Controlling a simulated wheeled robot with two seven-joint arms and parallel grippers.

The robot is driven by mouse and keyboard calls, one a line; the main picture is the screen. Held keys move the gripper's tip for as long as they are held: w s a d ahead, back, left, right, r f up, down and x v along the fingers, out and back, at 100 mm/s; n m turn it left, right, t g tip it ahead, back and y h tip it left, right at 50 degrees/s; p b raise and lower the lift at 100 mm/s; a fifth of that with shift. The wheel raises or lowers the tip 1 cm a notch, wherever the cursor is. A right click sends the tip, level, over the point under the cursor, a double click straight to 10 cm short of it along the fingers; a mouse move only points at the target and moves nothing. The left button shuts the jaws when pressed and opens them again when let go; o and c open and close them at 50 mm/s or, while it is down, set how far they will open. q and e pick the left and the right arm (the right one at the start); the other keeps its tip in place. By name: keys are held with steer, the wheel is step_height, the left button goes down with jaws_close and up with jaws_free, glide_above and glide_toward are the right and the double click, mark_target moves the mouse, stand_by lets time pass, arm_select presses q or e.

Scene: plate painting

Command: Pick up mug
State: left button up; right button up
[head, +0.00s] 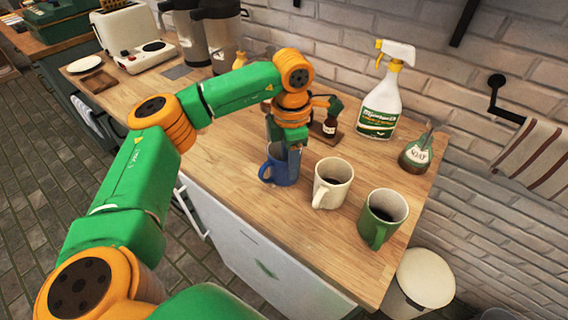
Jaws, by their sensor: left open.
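Three mugs stand upright in a row on the wooden counter (232,168). The blue mug (278,172) is at the left, the cream mug (331,183) in the middle and the green mug (382,217) at the right. The cream and green mugs look dark inside. My left gripper (285,147) is open and points down at the blue mug, with its fingers at the mug's rim. The gripper hides part of the blue mug's opening. I cannot tell whether the fingers touch the mug. My right gripper is not in view.
A white spray bottle (379,105) and a soap bottle (416,152) stand behind the mugs. A small brown bottle (329,128) is near the gripper. A toaster (127,31) and dark canisters (222,40) are at the back left. The counter's front left is clear.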

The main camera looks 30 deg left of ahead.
mark_target(287, 185)
arm_select(q)
steer(key=f, duration=0.2)
steer(key=f+p, duration=0.1)
steer(key=f, duration=0.1)
steer(key=shift+s+a+f, duration=0.1)
steer(key=shift+a, duration=0.2)
steer(key=shift+d, duration=0.1)
jaws_close()
stand_by(0.9)
